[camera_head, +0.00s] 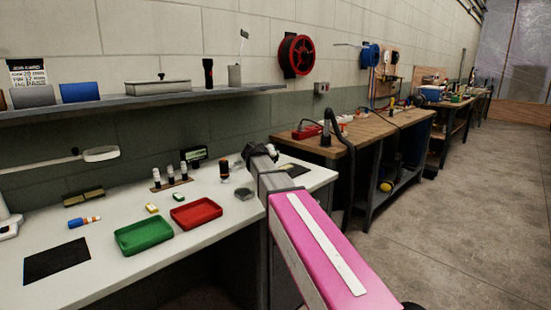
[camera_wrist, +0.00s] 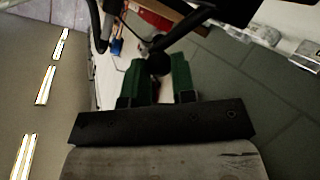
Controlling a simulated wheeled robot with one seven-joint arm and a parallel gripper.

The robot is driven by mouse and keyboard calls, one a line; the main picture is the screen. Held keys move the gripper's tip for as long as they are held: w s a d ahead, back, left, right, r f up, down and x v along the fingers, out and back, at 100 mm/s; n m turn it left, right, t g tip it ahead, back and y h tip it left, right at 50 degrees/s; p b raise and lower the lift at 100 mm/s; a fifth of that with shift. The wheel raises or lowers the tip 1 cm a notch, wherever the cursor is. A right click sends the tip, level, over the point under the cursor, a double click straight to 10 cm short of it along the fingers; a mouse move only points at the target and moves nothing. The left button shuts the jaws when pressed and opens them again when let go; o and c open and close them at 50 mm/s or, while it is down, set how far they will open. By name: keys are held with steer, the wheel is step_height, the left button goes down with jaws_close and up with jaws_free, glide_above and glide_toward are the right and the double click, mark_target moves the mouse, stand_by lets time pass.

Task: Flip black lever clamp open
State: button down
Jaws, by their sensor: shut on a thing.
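In the wrist view, my gripper (camera_wrist: 159,70) has two green fingers on either side of a dark round knob. The knob seems to be the end of a black lever (camera_wrist: 190,30), which runs from between the fingers up and right out of the picture. The fingers are shut on it. The clamp's base and the lever's far end cannot be made out. In the head view, my pink and grey arm reaches over the right end of the white bench (camera_head: 215,232). My wrist hides most of the gripper and clamp there.
A red tray (camera_head: 196,213) and a green tray (camera_head: 144,236) lie on the bench, left of my arm. A small dark cylinder with an orange band (camera_head: 224,172) stands close to my wrist. A wooden-topped bench (camera_head: 385,130) lies beyond. Open floor (camera_head: 470,220) is at the right.

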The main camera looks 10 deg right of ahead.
steer(key=shift+s+a+f+n+t+h, duration=0.2)
steer(key=shift+s+a+t+h, duration=0.3)
steer(key=shift+t+h, duration=0.2)
steer(key=shift+s+a+f+n+t+h, duration=0.1)
steer(key=shift+s+a+n+t+h, duration=0.1)
steer(key=shift+s+a+t+h, duration=0.4)
steer(key=shift+w, duration=0.1)
steer(key=c, duration=0.9)
jaws_free()
steer(key=shift+w+r+t, duration=0.1)
steer(key=shift+r+t, duration=0.05)
steer(key=shift+t, duration=0.15)
steer(key=shift+c, duration=0.2)
steer(key=v, duration=1)
steer(key=shift+s+a, duration=0.25)
steer(key=shift+s, duration=0.05)
